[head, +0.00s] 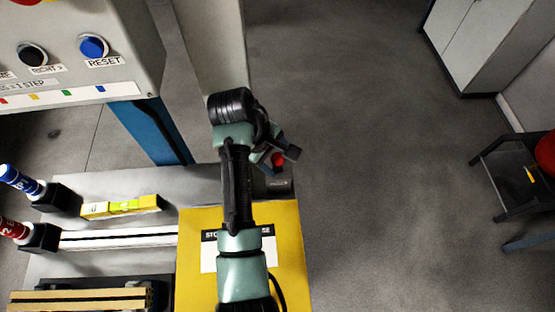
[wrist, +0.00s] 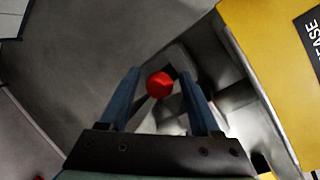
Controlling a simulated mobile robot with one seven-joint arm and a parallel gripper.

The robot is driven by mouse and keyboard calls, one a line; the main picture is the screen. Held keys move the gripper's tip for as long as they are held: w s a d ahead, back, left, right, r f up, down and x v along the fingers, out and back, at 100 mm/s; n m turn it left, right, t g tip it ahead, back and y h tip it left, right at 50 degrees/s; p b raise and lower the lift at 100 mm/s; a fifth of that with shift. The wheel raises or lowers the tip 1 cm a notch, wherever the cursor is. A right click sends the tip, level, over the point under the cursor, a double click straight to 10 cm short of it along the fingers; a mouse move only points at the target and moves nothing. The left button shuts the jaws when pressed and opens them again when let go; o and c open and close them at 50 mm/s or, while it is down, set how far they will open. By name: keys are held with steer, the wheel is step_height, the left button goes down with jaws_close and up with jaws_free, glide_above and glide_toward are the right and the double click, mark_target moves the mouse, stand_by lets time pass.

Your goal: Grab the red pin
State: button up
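The red pin (wrist: 159,85) shows as a round red head in the wrist view, between the two blue fingers of my gripper (wrist: 160,76) near their tips. There is a gap on each side of it, so the gripper is open and not touching it at the sides. Its lower part is hard to make out. In the head view the red pin (head: 278,159) is a small red spot just beside my gripper (head: 272,157), above a dark fixture at the bench's right end. My arm hides part of that area.
A yellow block (head: 290,235) with a label is under my arm. A button panel (head: 85,70) stands upper left. A blue-capped handle (head: 20,180), a red-capped handle (head: 14,229) and a spirit level (head: 123,207) are left. A dark cart (head: 515,190) stands far right, with clear floor between.

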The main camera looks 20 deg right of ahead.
jaws_close()
steer(key=shift+r, duration=0.1)
